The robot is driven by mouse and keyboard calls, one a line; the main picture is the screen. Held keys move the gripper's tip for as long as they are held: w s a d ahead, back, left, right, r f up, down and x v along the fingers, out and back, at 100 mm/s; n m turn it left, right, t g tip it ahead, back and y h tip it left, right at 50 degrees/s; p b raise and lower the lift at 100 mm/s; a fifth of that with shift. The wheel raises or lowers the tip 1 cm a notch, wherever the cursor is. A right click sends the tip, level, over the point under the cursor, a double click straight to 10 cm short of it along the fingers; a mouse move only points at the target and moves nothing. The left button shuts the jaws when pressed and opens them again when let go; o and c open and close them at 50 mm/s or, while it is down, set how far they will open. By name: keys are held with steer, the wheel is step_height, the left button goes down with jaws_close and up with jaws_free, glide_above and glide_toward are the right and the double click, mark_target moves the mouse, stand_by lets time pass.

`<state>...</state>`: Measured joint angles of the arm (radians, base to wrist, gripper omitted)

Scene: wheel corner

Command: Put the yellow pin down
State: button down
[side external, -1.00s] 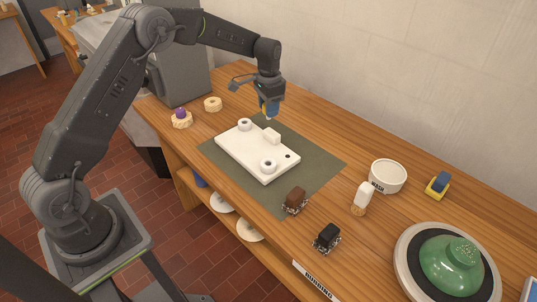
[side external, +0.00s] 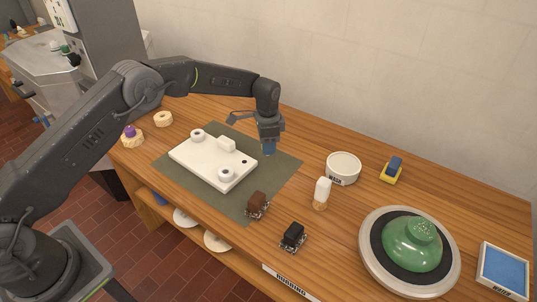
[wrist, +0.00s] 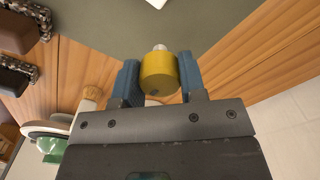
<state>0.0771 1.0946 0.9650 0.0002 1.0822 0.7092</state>
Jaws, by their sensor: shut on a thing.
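The yellow pin (wrist: 159,72) is a short yellow cylinder with a pale tip in the wrist view. My gripper (wrist: 158,78) has its two blue fingers shut on it, one at each side. In the side external view my gripper (side external: 268,150) hangs over the far right part of the green mat (side external: 277,172), right of the white block; the pin is hidden there. Whether the pin touches the surface, I cannot tell.
A white block (side external: 190,158) with two round rings lies on the mat. A green dome (side external: 412,243) is at right.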

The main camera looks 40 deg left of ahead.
steer(key=shift+w+d+f, duration=0.1)
steer(key=shift+d+f, duration=0.25)
steer(key=shift+f, duration=1.85)
steer(key=shift+f, duration=0.15)
steer(key=c, duration=0.7)
jaws_free()
